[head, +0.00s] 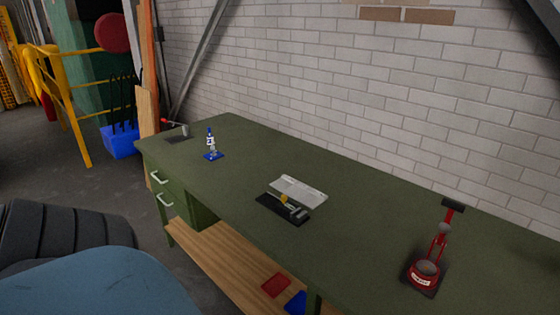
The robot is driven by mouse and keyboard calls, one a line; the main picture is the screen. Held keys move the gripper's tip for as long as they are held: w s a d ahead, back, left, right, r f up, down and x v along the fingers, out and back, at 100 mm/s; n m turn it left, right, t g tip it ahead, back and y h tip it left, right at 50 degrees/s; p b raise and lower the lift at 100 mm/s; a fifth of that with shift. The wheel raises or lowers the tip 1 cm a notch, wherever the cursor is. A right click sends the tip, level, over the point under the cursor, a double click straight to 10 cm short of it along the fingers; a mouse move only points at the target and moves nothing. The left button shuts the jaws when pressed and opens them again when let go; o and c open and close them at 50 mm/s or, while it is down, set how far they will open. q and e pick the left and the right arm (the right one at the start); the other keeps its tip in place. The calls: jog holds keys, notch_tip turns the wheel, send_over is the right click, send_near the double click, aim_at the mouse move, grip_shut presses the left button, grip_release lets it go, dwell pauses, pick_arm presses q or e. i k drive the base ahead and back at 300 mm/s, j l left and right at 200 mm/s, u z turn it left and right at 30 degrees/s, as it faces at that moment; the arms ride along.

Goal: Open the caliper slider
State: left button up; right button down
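A caliper (289,206) lies on a black tray or mat (272,207) near the front middle of the green workbench (230,170). It looks grey with a small yellow part near its middle. It is too small to tell how far its slider is open. A pale printed sheet or plate (299,191) lies just behind it. Neither of my grippers is in view.
A blue-based bottle-like item (211,146) stands at the left, and a red device (426,271) stands at the right. A vise-like tool (177,130) sits at the far left corner. A chair (80,280) stands at lower left. A brick wall (350,100) backs the bench.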

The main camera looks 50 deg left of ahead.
aim_at(287, 208)
jog(key=u, duration=1.8)
jog(key=i+l, duration=0.05)
